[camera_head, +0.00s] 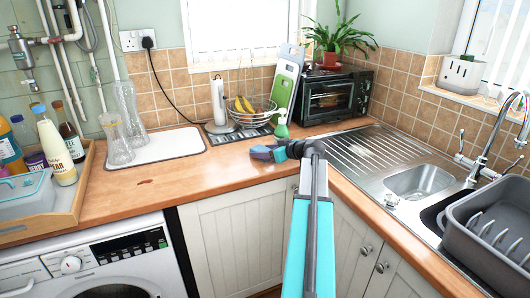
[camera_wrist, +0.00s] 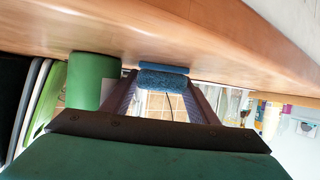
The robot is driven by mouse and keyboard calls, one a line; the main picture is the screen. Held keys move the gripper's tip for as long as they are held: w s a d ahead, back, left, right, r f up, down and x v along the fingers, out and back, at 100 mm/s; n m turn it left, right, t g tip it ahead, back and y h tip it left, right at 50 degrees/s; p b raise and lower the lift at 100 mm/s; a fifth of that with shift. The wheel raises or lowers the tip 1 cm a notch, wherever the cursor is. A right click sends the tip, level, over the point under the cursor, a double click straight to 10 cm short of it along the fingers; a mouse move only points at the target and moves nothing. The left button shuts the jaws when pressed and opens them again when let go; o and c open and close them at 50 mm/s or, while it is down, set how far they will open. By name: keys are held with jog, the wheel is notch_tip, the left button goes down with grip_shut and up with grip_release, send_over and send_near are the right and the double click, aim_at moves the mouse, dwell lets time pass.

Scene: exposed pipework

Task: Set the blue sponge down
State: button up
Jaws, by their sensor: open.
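The blue sponge (camera_wrist: 163,80) shows in the wrist view between the tips of my gripper (camera_wrist: 163,92). The sponge lies right by the wooden worktop surface, and I cannot tell for certain whether it touches. My gripper's jaws are open, one finger on each side of the sponge. In the head view my gripper (camera_head: 270,152) is low over the worktop, in front of the green soap bottle, with a bit of the blue sponge (camera_head: 261,152) showing at its tips. Most of the sponge is hidden there.
A green soap bottle (camera_head: 282,125) stands close behind my gripper; it also shows in the wrist view (camera_wrist: 92,82). A metal sink (camera_head: 420,181) is on the right, a fruit basket (camera_head: 250,109) and black oven (camera_head: 335,97) behind.

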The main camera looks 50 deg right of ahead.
jog(key=shift+r, duration=0.15)
jog(key=b+v, duration=0.1)
jog(key=v, duration=1.1)
dwell(0.5)
